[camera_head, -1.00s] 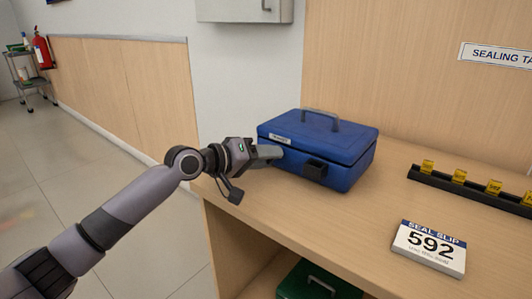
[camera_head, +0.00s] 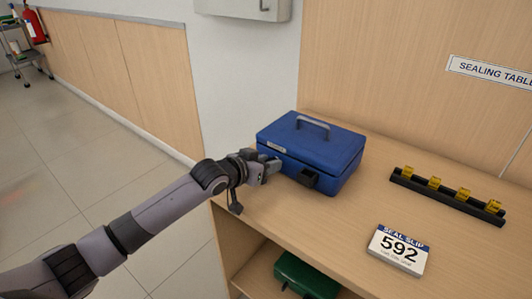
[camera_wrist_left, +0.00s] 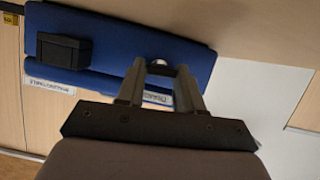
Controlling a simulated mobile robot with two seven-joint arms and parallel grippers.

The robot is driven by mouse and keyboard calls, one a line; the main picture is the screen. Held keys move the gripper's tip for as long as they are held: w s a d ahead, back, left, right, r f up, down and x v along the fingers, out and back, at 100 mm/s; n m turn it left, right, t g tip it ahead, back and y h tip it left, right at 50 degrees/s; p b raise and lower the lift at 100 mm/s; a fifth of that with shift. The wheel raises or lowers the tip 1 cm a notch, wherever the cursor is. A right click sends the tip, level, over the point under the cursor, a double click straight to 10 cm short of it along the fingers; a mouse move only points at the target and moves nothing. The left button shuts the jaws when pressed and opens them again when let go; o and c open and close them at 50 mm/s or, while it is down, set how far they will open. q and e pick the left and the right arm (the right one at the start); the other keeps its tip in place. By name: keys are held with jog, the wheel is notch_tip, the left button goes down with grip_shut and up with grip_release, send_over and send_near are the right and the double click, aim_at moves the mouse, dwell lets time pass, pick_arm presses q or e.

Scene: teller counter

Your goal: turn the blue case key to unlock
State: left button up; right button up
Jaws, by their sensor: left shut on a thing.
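The blue case (camera_head: 312,145) stands closed on the counter, its grey handle on top and a black latch block (camera_head: 309,179) on its front. My left gripper (camera_head: 272,168) is at the left part of the case's front side. In the left wrist view the blue case (camera_wrist_left: 110,28) fills the upper left, and my left fingertips (camera_wrist_left: 160,72) are close together at its face. A small silvery piece, seemingly the key (camera_wrist_left: 159,65), shows between them; the gripper is shut on it. Most of the key is hidden, so its turn angle cannot be told. My right gripper is not in view.
A white "SEAL SLIP 592" block (camera_head: 398,250) and a black rail with several yellow tags (camera_head: 447,196) lie to the right on the counter. A green case (camera_head: 305,276) sits on the shelf below. The counter between case and slip is clear.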

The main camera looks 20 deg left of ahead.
pick_arm(q)
jog(key=shift+r, duration=0.2)
jog(key=shift+m+p, duration=0.3)
jog(key=shift+p, duration=0.1)
jog(key=shift+f, duration=0.1)
jog(key=o, duration=1)
jog(key=shift+o, duration=0.2)
jog(key=p+v, duration=0.1)
jog(key=v, duration=0.4)
jog(key=shift+s, duration=0.4)
jog(key=shift+s+a+r, duration=0.2)
jog(key=shift+s+r, duration=0.15)
jog(key=shift+s, duration=0.25)
